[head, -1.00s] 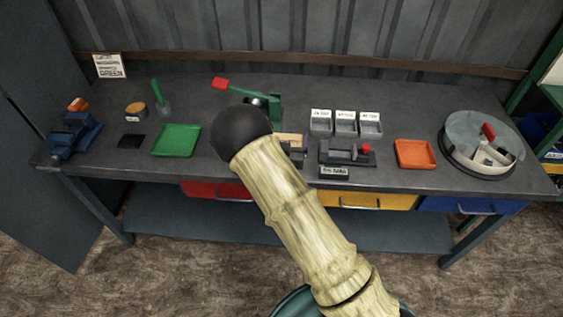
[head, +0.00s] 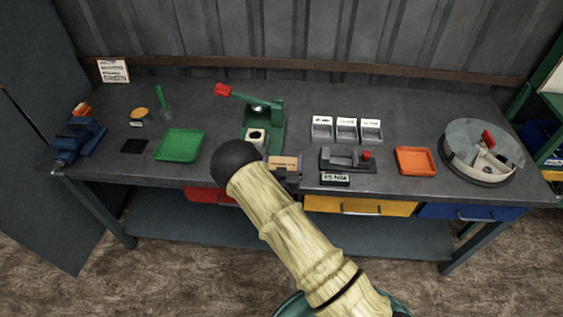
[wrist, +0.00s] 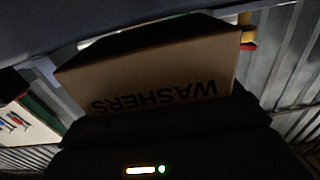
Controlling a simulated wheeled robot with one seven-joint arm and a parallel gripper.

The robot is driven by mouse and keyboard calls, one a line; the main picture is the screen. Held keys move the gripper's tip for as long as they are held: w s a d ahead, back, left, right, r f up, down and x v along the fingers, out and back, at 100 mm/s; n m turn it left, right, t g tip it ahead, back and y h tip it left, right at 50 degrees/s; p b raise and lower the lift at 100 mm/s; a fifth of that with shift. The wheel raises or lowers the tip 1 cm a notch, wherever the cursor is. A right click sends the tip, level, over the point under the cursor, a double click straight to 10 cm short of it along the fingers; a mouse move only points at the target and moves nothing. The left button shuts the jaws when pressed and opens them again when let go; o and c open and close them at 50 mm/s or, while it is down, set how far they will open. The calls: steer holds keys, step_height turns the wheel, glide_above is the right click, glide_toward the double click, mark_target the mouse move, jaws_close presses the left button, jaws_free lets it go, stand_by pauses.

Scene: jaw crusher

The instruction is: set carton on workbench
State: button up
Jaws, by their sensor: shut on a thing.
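The carton (head: 286,161) is a small brown box, partly hidden by my arm in the head view. In the wrist view the carton (wrist: 160,75) fills the middle, with WASHERS printed upside down on its face. My gripper (head: 287,175) is shut on the carton; in the wrist view its dark body lies just below the box. The workbench (head: 405,108) is a long dark grey table. The carton shows over the front middle of its top; I cannot tell whether it touches the surface.
A green press (head: 275,112) with a red-tipped lever stands behind the carton. A grey fixture (head: 347,160) is close on its right. Also on the bench are a green tray (head: 179,146), an orange tray (head: 416,161), a blue vise (head: 80,138) and a round turntable (head: 482,152).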

steer(key=shift+w+d+f, duration=0.1)
steer(key=shift+d+f, duration=0.15)
steer(key=shift+d, duration=0.05)
steer(key=shift+d+f, duration=0.1)
steer(key=shift+d, duration=0.2)
steer(key=shift+a, duration=0.15)
steer(key=o, duration=1.1)
steer(key=shift+f, duration=0.15)
steer(key=shift+c, duration=0.2)
steer(key=shift+a, duration=0.1)
steer(key=s+b, duration=0.3)
steer(key=s, duration=0.9)
steer(key=shift+a+b, duration=0.25)
steer(key=shift+b, duration=0.05)
